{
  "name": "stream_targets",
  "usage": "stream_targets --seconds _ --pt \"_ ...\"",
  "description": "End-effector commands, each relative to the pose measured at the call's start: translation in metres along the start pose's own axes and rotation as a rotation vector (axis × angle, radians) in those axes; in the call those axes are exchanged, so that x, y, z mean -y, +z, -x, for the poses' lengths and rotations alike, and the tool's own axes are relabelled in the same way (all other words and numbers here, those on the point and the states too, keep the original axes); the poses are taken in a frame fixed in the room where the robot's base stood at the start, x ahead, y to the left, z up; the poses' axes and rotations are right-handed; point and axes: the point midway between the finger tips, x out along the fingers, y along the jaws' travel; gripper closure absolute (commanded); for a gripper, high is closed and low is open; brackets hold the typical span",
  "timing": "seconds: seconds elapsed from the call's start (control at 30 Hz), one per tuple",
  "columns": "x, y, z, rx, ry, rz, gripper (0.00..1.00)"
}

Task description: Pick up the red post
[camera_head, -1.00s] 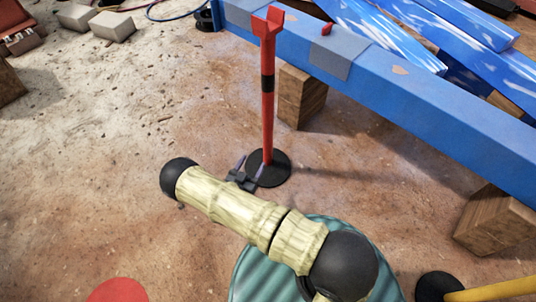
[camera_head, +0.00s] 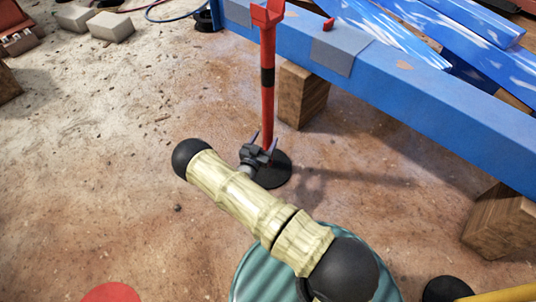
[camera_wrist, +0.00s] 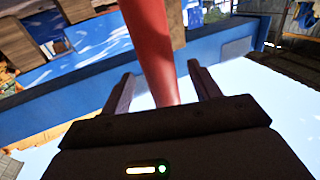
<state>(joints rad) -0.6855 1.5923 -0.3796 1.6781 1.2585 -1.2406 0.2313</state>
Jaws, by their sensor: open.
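The red post (camera_head: 268,100) stands upright on its round black base (camera_head: 277,177), with a black band partway up and a red fork-like top. My gripper (camera_head: 262,142) is open at the lower part of the post, just above the base. In the wrist view the post (camera_wrist: 152,50) rises between the two open fingers of my gripper (camera_wrist: 162,85). Whether either finger touches the post I cannot tell. Part of the base is hidden behind my gripper and arm.
A long blue beam (camera_head: 400,100) runs behind the post, resting on wooden blocks (camera_head: 303,95). Another wooden block (camera_head: 500,225) is at the right. Pale blocks (camera_head: 110,25) lie at the back left. The dirt floor left of the post is mostly clear.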

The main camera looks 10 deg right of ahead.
Motion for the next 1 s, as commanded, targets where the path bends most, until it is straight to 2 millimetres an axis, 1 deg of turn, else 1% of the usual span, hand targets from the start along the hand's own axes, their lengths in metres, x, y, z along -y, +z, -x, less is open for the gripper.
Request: stream_targets --seconds 0.17,0.43,0.5,0.6,1.0 --pt "0.0 0.003 -0.004 -0.001 0.0 0.0 0.38" --pt "-0.001 0.012 -0.032 -0.001 0.001 0.0 0.38" --pt "-0.001 0.01 -0.043 -0.003 0.002 -0.002 0.38" --pt "-0.001 0.008 -0.05 -0.001 0.0 -0.001 0.38" --pt "-0.001 0.006 -0.051 0.0 0.0 0.0 0.38"
